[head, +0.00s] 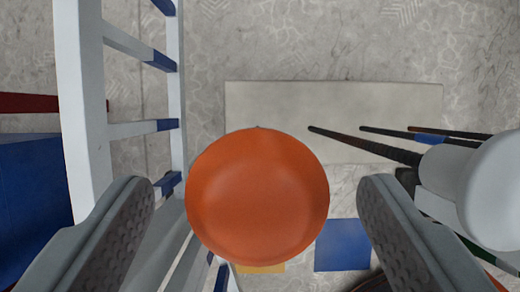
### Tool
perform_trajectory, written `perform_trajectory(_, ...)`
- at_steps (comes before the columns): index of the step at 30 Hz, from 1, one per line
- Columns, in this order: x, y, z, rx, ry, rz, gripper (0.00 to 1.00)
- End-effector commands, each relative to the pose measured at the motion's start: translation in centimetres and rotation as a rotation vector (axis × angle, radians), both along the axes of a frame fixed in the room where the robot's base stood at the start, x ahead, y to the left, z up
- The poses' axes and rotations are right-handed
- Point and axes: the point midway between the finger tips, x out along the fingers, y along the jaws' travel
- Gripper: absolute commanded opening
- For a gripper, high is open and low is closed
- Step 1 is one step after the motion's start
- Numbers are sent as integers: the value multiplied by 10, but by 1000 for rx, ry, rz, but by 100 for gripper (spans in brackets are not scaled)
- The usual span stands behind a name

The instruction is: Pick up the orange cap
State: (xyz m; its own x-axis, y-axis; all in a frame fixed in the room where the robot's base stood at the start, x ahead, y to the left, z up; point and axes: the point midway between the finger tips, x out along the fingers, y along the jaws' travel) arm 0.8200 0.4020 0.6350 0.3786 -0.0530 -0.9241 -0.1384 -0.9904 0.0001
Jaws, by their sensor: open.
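The orange cap (257,196) is a large, round, smooth dome in the lower middle of the head view, seen from above. My gripper (245,215) is open, with one grey textured finger to the left of the cap and one to the right. A gap shows between the cap and each finger, so neither appears to touch it. What lies directly beneath the cap is hidden by it.
A white and blue ladder-like frame (85,110) stands close on the left, beside a blue block (35,200). Dark bars (365,145) and a white rounded object (495,190) are at right. A pale slab (330,105) lies on the grey floor.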

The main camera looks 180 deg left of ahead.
Motion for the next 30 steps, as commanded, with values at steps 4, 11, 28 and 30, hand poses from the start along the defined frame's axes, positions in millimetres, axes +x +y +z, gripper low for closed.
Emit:
perform_trajectory(4, 8, -2, -20, -1, 1, 0, 74)
perform_trajectory(11, 11, -2, -27, 0, -1, 0, 74)
perform_trajectory(28, 11, -2, -27, 0, -1, 0, 26)
perform_trajectory(30, 11, -2, -27, 0, -1, 0, 26)
